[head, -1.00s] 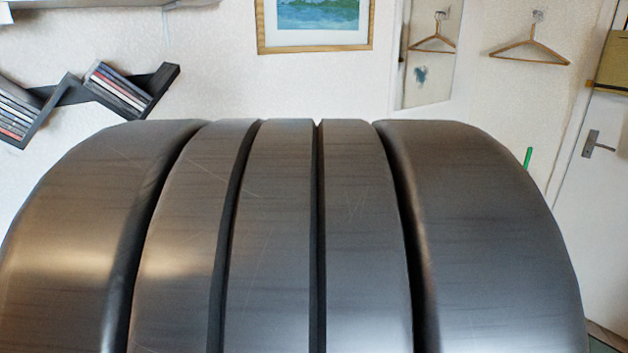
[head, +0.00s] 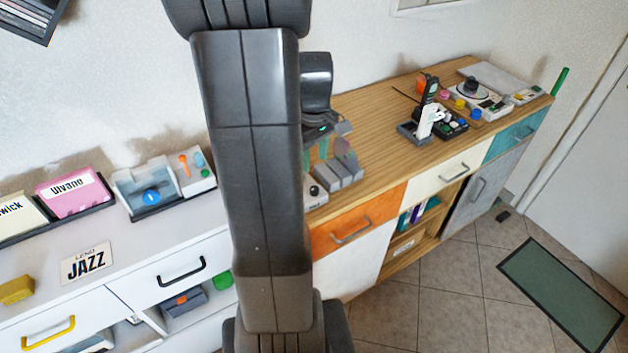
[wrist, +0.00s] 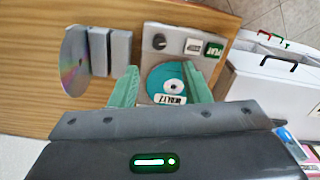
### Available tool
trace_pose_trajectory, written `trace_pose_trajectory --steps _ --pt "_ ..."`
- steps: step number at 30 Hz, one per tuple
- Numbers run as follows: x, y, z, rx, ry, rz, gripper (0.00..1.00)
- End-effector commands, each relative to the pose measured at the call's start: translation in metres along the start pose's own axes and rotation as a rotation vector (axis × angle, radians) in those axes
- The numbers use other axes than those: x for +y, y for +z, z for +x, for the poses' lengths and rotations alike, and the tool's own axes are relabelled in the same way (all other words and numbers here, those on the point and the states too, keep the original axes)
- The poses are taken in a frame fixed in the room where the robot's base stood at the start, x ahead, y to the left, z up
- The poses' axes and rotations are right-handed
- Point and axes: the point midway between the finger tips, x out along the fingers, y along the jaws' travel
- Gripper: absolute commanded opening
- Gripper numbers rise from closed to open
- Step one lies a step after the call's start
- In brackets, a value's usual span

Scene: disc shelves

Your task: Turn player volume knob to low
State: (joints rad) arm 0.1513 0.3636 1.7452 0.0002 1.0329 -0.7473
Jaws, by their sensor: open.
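The player (wrist: 180,65) shows in the wrist view as a light grey unit with a teal disc (wrist: 172,79) in it. Its black round volume knob (wrist: 159,42) sits at the upper left corner of the player, with a white button (wrist: 193,46) and a green button to its right. My gripper (wrist: 160,69) is open and empty, its green fingers on either side of the disc area in the picture, with the knob beyond the fingertips. In the head view a small part of the player with the knob (head: 314,190) shows beside my arm; the rest is hidden.
Grey disc holders (wrist: 120,52) and a shiny disc (wrist: 74,60) are left of the player on the wooden top (head: 372,112). A white cabinet (head: 165,250) stands at the left. Several devices (head: 470,100) stand at the far right end. The middle of the wooden top has bare room.

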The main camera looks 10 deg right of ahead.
Motion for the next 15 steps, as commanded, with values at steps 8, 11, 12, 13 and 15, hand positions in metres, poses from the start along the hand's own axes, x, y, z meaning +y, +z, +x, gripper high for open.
trace_pose_trajectory --steps 8,11,12,13,15 --pt "-0.001 0.001 0.06 -0.005 -0.004 0.001 0.43" --pt "-0.001 0.001 0.075 -0.003 -0.003 0.001 0.43" --pt "-0.001 0.001 0.08 -0.003 -0.003 0.001 0.43" --pt "-0.001 0.001 0.083 -0.003 -0.002 0.001 0.43" --pt "-0.001 0.001 0.09 -0.003 -0.002 0.001 0.43"
